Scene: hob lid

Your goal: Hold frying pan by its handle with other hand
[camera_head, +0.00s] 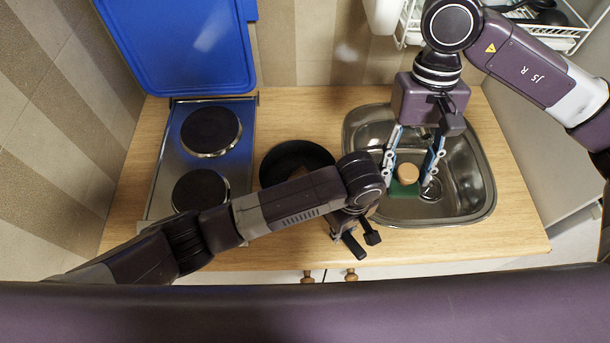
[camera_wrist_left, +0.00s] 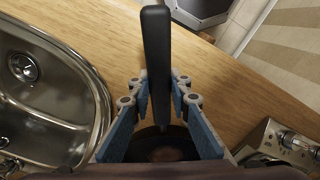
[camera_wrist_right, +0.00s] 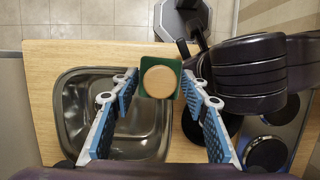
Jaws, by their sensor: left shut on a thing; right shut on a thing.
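The black frying pan (camera_head: 292,158) lies on the wooden counter between the hob and the sink. My left arm partly covers it in the head view. My left gripper (camera_wrist_left: 160,92) is shut on its black handle (camera_wrist_left: 156,50), which sticks out past the fingers. Part of the pan (camera_wrist_left: 160,145) shows between the fingers in the left wrist view. My right gripper (camera_head: 412,168) is over the sink, shut on a scrubber with a round wooden knob (camera_wrist_right: 158,80) and a green base (camera_wrist_right: 144,92).
The steel sink (camera_head: 470,165) is right of the pan, below my right gripper. The hob (camera_head: 172,165) with two dark plates is on the left, its blue lid (camera_head: 180,45) raised at the back. A white dish rack (camera_head: 560,38) stands at the back right. The counter's front edge is near my left gripper.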

